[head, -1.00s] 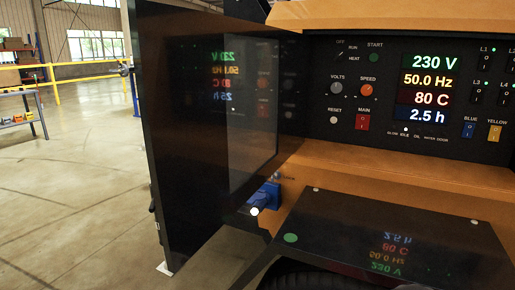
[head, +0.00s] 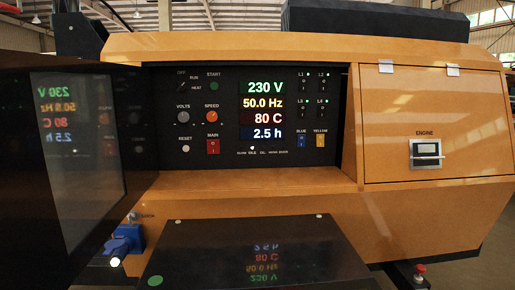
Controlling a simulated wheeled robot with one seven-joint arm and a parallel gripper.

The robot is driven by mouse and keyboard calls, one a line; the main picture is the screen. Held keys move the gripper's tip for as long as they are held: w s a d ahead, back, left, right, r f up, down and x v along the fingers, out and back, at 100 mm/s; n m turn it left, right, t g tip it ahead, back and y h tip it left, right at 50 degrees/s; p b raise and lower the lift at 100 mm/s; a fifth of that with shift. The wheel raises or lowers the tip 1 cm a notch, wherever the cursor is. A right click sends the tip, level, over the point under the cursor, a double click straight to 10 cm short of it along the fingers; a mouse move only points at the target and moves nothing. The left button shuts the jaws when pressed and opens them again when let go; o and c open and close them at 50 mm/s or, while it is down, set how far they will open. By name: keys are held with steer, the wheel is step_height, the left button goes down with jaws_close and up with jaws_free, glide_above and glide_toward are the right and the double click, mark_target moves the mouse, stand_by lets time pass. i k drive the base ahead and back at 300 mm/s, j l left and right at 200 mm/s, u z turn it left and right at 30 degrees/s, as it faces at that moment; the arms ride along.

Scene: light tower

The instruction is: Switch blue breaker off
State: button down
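The blue breaker (head: 301,141) is a small blue rocker switch under the label BLUE, low on the right side of the black control panel (head: 225,161). Its rocker position is too small to tell. The similar yellow breaker (head: 320,140) sits just right of it, and the red MAIN switch (head: 213,147) is further left. Lit displays (head: 263,110) read 230 V, 50.0 Hz, 80 C and 2.5 h. I cannot make out my gripper in the head view.
An open black door (head: 35,190) stands at the left, reflecting the displays. A black flat panel (head: 250,256) juts out below the controls. A closed orange ENGINE door (head: 430,110) with a latch (head: 426,153) is at the right. A blue fitting (head: 126,240) sits low left.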

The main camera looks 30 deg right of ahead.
mark_target(301, 143)
steer(key=z, duration=1.6)
